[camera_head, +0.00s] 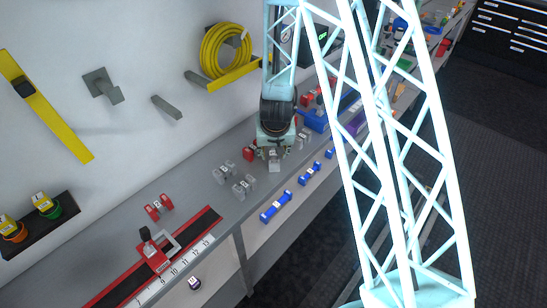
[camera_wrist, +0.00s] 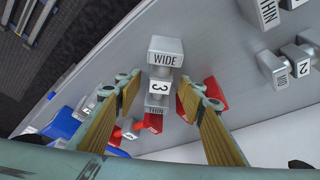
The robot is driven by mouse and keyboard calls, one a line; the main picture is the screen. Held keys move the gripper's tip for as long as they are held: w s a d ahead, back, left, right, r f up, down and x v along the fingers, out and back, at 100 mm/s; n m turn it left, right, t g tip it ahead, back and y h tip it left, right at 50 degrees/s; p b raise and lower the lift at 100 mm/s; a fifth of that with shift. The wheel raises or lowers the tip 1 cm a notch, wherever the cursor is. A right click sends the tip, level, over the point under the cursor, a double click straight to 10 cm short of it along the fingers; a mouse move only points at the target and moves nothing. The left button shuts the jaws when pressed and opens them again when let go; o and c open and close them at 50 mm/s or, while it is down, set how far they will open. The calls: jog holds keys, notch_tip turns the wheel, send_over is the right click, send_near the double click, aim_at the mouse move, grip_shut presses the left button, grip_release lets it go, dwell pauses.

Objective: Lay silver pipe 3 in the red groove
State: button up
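Silver pipe 3 (camera_wrist: 160,86) is a grey piece with a block at each end, marked WIDE and THIN, and a white band marked 3 in the middle. In the wrist view it lies between the two fingers of my gripper (camera_wrist: 158,102), which are spread apart with gaps on both sides. In the head view my gripper (camera_head: 273,150) points down at the bench, with the pipe (camera_head: 274,163) showing at its fingertips. A long dark strip with red edges (camera_head: 196,232), apparently the red groove, lies on the bench at lower left.
Silver pieces (camera_head: 244,187) stand left of my gripper. A red piece (camera_head: 249,153) is close beside my gripper; another (camera_head: 158,206) is near the strip. A numbered white scale (camera_head: 180,268) runs along the strip.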

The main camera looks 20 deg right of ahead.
aim_at(273, 152)
jog(key=shift+w+f, duration=0.1)
jog(key=shift+f, duration=0.05)
dwell(0.5)
jog(key=c, duration=1.1)
jog(key=shift+r, duration=0.2)
jog(key=shift+r+p, duration=1.5)
jog(key=shift+r, duration=0.25)
jog(key=s+b, duration=0.2)
jog(key=s, duration=0.2)
jog(key=s+a+b, duration=0.1)
jog(key=s+b, duration=0.2)
jog(key=s, duration=0.2)
jog(key=s+a+b, duration=0.1)
jog(key=s+b, duration=0.1)
jog(key=s, duration=0.2)
jog(key=shift+s+r, duration=0.15)
jog(key=shift+r, duration=0.2)
jog(key=shift+s+b, duration=0.1)
jog(key=shift+b, duration=0.3)
jog(key=b, duration=0.2)
jog(key=shift+s+b, duration=0.3)
jog(key=shift+s, duration=0.1)
